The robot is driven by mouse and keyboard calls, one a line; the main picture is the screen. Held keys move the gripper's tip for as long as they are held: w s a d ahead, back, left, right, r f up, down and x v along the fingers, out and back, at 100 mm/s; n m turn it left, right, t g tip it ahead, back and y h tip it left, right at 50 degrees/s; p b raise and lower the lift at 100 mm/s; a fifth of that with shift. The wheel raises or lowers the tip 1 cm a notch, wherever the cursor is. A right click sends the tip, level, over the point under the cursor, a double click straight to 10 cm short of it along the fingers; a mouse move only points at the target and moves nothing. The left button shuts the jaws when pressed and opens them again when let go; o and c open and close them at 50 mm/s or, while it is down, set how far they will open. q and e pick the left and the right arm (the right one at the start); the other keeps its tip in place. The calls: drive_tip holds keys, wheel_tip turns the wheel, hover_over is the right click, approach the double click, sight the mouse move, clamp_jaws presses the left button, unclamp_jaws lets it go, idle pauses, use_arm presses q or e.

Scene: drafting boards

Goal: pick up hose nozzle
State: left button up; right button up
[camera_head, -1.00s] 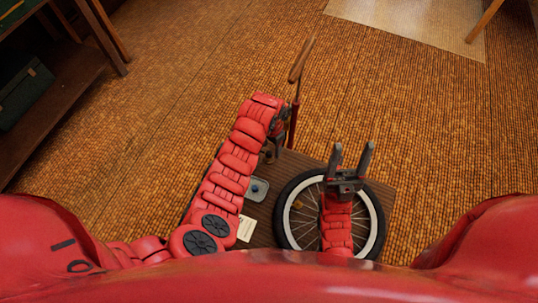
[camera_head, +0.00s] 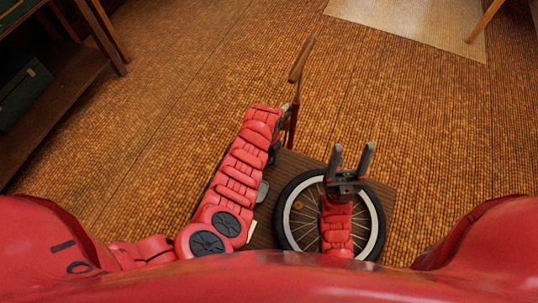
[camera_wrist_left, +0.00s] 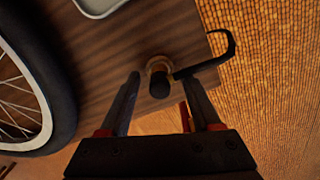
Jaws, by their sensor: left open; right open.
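The hose nozzle (camera_wrist_left: 158,82) shows in the left wrist view as a dark round body with a brass-coloured ring and a curved black lever reaching right. It is on the wooden tabletop (camera_wrist_left: 115,55), close to its edge. My left gripper (camera_wrist_left: 160,77) is open, with its fingertips on either side of the nozzle body in that picture; contact is not visible. In the head view my left arm largely hides this area, so I cannot make out the nozzle there. My right gripper (camera_head: 352,149) is open and empty above the wheel.
A spoked wheel (camera_head: 282,215) lies on the tabletop (camera_head: 300,162) below my right arm. A small tray (camera_head: 263,192) and a pale card (camera_head: 251,231) are partly hidden by my left arm. A red post with a brown handle (camera_head: 300,62) stands beyond.

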use_arm(q)
clamp_jaws()
drive_tip(key=shift+r, duration=0.15)
idle(0.4)
drive_tip(key=shift+r+p, duration=0.4)
drive_tip(key=shift+r, duration=4.5)
